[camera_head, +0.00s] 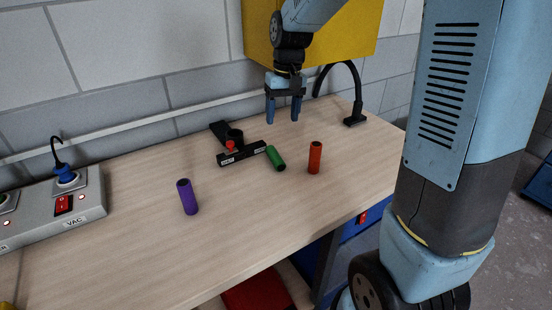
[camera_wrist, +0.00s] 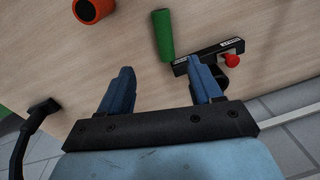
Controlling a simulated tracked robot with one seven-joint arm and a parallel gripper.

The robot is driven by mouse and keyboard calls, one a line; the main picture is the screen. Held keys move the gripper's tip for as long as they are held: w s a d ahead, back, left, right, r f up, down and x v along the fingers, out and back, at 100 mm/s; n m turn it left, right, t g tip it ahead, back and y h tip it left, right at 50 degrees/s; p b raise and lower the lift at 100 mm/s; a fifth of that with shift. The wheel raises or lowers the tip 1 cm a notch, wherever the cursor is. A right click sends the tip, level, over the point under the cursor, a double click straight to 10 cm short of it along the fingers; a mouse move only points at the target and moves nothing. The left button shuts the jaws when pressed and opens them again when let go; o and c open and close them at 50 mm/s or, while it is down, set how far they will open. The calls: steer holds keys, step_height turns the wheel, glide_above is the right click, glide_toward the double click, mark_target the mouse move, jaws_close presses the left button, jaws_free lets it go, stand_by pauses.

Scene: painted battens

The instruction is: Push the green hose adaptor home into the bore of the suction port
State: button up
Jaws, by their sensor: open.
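The green hose adaptor (camera_head: 275,158) is a short cylinder that looks tipped over on the wooden bench, one end close to the right end of a black labelled bar (camera_head: 242,153). The wrist view also shows the adaptor (camera_wrist: 163,35) and the bar (camera_wrist: 210,49). The bar is part of a black fitting with a red knob (camera_head: 230,145), apparently the suction port. I cannot make out its bore, or whether the adaptor touches the bar. My gripper (camera_head: 283,119) is open and empty, above and behind the adaptor, fingers pointing down; it also shows in the wrist view (camera_wrist: 160,68).
An orange-red cylinder (camera_head: 315,158) stands right of the adaptor and a purple one (camera_head: 187,197) stands front left. A black curved-neck stand (camera_head: 355,118) is at the back right. A grey switch box (camera_head: 50,209) is at the left. A yellow cabinet (camera_head: 345,35) hangs behind my arm.

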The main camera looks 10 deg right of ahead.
glide_above(276, 155)
steer(key=d, duration=0.1)
steer(key=f, duration=0.8)
steer(key=shift+w+d+f, duration=0.1)
steer(key=shift+w, duration=0.1)
steer(key=shift+s+a+f, duration=0.1)
steer(key=shift+a+f, duration=0.05)
steer(key=shift+f, duration=0.75)
steer(key=shift+s+a+f, duration=0.1)
steer(key=shift+a+f, duration=0.1)
steer(key=shift+f, duration=0.65)
steer(key=shift+a+f, duration=0.15)
steer(key=shift+f, duration=0.75)
jaws_close()
steer(key=shift+r, duration=0.1)
